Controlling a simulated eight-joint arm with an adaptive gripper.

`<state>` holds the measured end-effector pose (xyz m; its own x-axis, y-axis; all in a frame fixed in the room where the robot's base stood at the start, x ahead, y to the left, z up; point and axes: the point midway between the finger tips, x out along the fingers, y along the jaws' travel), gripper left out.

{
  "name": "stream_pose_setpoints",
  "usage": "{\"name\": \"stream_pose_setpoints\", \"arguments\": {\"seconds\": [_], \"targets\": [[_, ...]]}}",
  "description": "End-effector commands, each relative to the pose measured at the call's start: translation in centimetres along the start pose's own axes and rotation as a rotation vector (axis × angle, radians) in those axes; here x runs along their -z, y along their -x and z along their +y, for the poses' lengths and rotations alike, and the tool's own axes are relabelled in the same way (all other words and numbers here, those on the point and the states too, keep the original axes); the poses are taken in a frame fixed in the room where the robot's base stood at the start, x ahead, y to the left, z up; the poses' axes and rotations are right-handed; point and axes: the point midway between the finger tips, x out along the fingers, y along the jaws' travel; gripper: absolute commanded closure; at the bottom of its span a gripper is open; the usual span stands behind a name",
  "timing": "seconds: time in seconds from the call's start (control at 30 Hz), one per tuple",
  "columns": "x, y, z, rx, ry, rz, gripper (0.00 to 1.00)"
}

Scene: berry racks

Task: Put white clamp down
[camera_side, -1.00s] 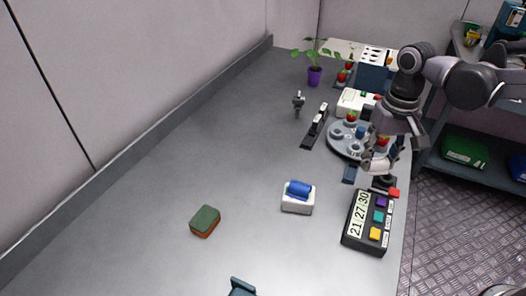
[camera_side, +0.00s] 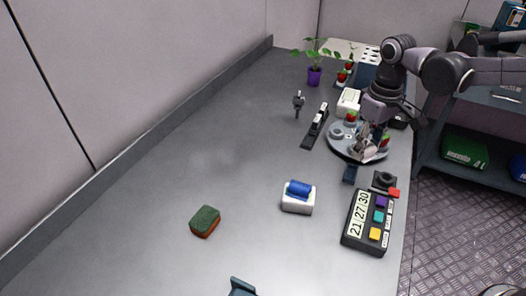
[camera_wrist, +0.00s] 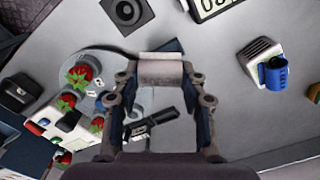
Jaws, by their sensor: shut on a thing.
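My gripper (camera_side: 368,154) is low over the near right part of the round grey plate in the side view. In the wrist view my gripper (camera_wrist: 162,76) is shut on a pale block, which looks like the white clamp (camera_wrist: 162,68), held crosswise between the fingertips. In the side view the clamp is small and hard to make out against the fingers. I cannot tell whether it touches anything below.
The round grey plate (camera_side: 337,146) carries red berries and small cups. A black square holder (camera_side: 384,180) and timer (camera_side: 360,232) are nearer. The table's left side is mostly clear.

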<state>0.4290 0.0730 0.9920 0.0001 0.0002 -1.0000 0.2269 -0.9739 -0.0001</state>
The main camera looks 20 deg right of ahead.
Motion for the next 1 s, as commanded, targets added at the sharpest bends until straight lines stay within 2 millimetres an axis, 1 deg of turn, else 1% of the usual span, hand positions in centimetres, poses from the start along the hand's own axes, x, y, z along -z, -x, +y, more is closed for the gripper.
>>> {"name": "stream_pose_setpoints", "arguments": {"seconds": [0.03, 0.07, 0.1, 0.17, 0.2, 0.3, 0.4, 0.5, 0.67, 0.77, 1.0], "targets": [[0.8, 0.4, -2.4, 0.0, 0.071, 0.0, 0.72], [1.1, 0.7, -3.6, 0.0, 0.109, 0.0, 0.72], [1.5, 1.0, -5.4, 0.0, 0.16, 0.0, 0.72], [2.0, 1.5, -7.9, 0.0, 0.234, 0.0, 0.72], [2.2, 1.8, -9.5, 0.0, 0.282, 0.0, 0.72], [2.5, 2.4, -13.2, 0.0, 0.386, 0.0, 0.72], [2.4, 2.9, -16.1, 0.0, 0.467, 0.0, 0.72], [2.3, 3.2, -18.0, 0.0, 0.522, 0.0, 0.72], [2.1, 3.1, -19.8, 0.0, 0.56, 0.0, 0.72], [2.1, 2.3, -21.4, 0.0, 0.564, 0.0, 0.72], [2.0, -0.6, -26.0, 0.0, 0.563, 0.0, 0.72]]}}
